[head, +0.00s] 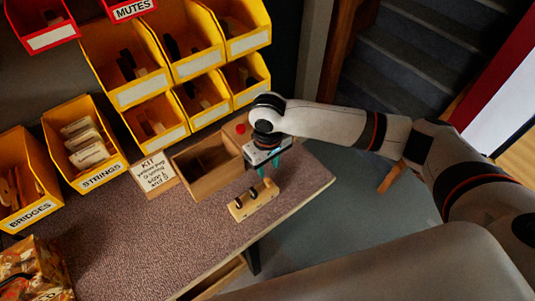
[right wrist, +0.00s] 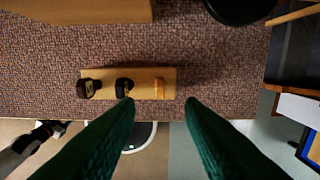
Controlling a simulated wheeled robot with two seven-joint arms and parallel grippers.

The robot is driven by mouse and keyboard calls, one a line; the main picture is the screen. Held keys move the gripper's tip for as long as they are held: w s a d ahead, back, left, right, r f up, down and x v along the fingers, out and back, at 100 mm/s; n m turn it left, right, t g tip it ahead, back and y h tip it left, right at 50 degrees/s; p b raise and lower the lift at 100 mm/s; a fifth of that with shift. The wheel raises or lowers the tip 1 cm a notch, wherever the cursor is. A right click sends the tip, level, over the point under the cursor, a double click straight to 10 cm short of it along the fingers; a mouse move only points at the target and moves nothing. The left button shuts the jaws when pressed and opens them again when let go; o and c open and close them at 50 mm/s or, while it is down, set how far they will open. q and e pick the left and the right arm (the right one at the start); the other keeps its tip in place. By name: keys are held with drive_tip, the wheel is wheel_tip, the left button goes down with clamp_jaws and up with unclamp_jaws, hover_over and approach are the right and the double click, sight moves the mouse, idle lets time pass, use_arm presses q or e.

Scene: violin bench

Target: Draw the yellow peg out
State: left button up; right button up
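A pale wooden block (right wrist: 141,76) lies near the table's front edge with three pegs in a row; it also shows in the head view (head: 243,212). The yellow peg (right wrist: 160,88) is at the block's right end in the right wrist view. A black peg (right wrist: 124,87) is in the middle and a dark brown peg (right wrist: 90,88) at the left end. My right gripper (right wrist: 158,103) is open and empty, its two green fingers apart with the yellow peg in line with the gap. My left gripper is not in view.
An open wooden box (head: 190,178) stands just behind the block, with a handwritten kit card (head: 153,172) to its left. Yellow bins of parts, including strings (head: 103,177) and bridges (head: 32,212), line the back and left. The table's front middle (head: 150,245) is clear.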

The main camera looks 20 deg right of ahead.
sight(268, 180)
wheel_tip(268, 180, down, 8)
drive_tip(key=shift+f+p, duration=0.1)
drive_tip(key=shift+p, duration=0.25)
clamp_jaws()
idle(0.5)
